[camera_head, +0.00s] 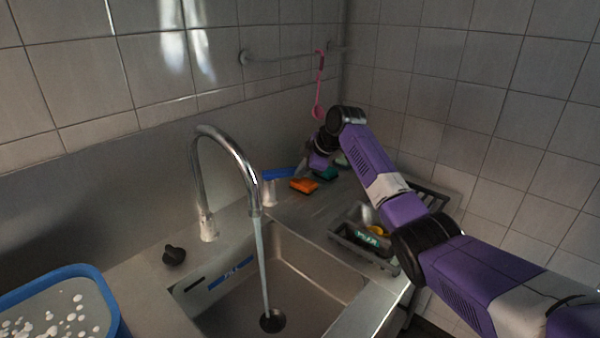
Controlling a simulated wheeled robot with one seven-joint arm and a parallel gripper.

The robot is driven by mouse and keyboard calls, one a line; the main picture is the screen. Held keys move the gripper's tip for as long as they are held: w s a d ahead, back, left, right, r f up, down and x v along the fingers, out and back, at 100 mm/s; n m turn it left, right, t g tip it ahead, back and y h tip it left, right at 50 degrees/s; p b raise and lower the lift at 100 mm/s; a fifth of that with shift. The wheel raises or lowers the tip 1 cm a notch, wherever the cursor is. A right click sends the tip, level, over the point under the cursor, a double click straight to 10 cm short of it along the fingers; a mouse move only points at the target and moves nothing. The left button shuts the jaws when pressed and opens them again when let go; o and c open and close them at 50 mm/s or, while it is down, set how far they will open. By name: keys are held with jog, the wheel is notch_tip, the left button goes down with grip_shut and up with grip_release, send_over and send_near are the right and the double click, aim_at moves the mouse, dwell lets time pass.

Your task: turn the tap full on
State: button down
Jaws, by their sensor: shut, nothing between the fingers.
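The chrome tap (203,180) stands behind the sink (325,270), its curved spout over the basin. A stream of water (264,265) runs from the spout down to the drain. A dark knob (173,255) sits on the counter to the left of the tap's base. My gripper (301,171) is at the far back of the counter, to the right of the tap and well apart from the tap and knob. It is small and partly hidden behind my wrist; it looks shut and empty.
Orange (304,185) and green (326,174) sponges lie near my gripper. A pink utensil (319,85) hangs from a wall rail. A dark caddy (350,240) is at the sink's right side. A blue-rimmed tub (118,322) with white bits stands front left.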

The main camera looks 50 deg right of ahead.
jog(key=shift+w+d, duration=0.2)
jog(key=shift+d, duration=0.1)
jog(key=shift+d+r, duration=0.1)
jog(key=shift+d, duration=0.05)
dwell(0.3)
jog(key=shift+r, duration=0.1)
